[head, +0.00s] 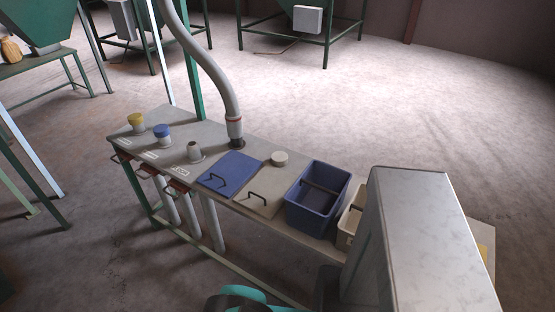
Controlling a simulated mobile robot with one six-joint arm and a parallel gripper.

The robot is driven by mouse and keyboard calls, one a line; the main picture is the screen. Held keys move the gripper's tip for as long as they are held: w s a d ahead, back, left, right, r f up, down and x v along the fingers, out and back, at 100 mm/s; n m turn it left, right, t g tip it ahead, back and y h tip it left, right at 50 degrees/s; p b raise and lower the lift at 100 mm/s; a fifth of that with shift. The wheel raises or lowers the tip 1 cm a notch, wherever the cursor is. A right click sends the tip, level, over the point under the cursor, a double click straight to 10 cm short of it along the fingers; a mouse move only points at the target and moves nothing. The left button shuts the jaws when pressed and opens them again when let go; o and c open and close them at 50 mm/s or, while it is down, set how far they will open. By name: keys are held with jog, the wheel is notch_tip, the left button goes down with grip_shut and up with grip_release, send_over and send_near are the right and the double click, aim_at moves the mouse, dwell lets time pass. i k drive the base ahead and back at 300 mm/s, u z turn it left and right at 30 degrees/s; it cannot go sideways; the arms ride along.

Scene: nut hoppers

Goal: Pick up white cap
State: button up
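The white cap (280,158) is a small round pale disc. It lies on the bench at the back edge of a beige lid, just right of the blue lid. On the left part of the bench, a yellow cap (136,120) and a blue cap (162,132) sit on short spouts. My gripper's fingers do not show; only a teal and black part of my arm is visible at the bottom edge, well in front of the bench.
The long grey bench (265,139) carries a blue lid (232,172) and a beige lid (262,197) with handles, a blue bin (318,205) and a beige bin (346,228). A grey hose (222,88) comes down behind the blue lid. Open floor lies behind the bench.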

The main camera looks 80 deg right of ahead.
aim_at(279, 158)
jog(key=u, duration=0.05)
jog(key=i, duration=2.1)
jog(key=z, duration=4.1)
jog(key=i, duration=0.1)
jog(key=u, duration=2.95)
jog(key=k, duration=0.15)
jog(key=z, duration=1.95)
